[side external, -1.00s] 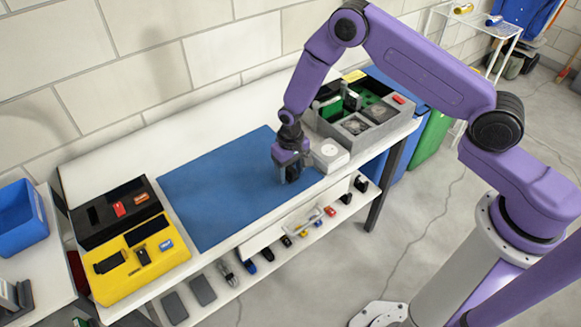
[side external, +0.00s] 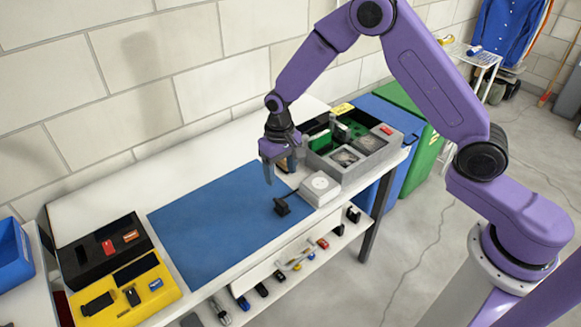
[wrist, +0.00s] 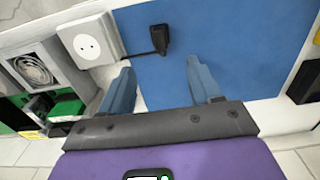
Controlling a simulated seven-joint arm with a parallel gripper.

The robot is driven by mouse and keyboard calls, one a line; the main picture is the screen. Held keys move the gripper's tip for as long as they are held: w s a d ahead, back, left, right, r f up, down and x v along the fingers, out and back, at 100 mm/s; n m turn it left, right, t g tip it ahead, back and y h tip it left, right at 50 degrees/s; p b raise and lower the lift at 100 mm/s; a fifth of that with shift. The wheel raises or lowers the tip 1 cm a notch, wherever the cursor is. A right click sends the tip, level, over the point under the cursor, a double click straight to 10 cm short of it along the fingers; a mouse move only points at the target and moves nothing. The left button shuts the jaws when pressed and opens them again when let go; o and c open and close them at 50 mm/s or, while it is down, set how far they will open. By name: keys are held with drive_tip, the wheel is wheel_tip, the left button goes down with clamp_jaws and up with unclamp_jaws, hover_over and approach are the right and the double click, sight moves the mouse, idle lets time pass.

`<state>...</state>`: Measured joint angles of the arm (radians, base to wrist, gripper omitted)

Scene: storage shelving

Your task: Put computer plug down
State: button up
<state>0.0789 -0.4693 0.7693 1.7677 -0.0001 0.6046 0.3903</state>
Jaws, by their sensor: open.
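The black computer plug (side external: 281,206) rests on the blue mat (side external: 215,225), near the mat's right end and close to the white socket box. It also shows in the wrist view (wrist: 160,38), beyond my fingertips, with a dark cable or prongs running toward the socket box. My gripper (side external: 280,170) is open and empty. It hangs above the mat, up and behind the plug, not touching it. In the wrist view its two blue fingers (wrist: 160,75) are spread apart with bare blue mat between them.
The white socket box (side external: 320,189) stands right of the plug. A grey sectioned tray (side external: 345,178) with parts is behind it. Black (side external: 80,270) and yellow (side external: 120,312) cases lie at the left. Small items line the lower shelf. Most of the mat is clear.

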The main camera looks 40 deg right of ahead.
drive_tip(key=s+a+r+n, duration=0.1)
drive_tip(key=s+r+n, duration=0.2)
drive_tip(key=s+r, duration=0.4)
drive_tip(key=s+d+r+n, duration=0.3)
drive_tip(key=s, duration=0.6)
drive_tip(key=s+d+r+n, duration=0.3)
drive_tip(key=s, duration=0.5)
drive_tip(key=s+d+r+n, duration=0.3)
drive_tip(key=s, duration=0.6)
drive_tip(key=shift+s+d+r+n, duration=0.25)
drive_tip(key=shift+s+d+n, duration=0.05)
drive_tip(key=shift+s+d, duration=0.05)
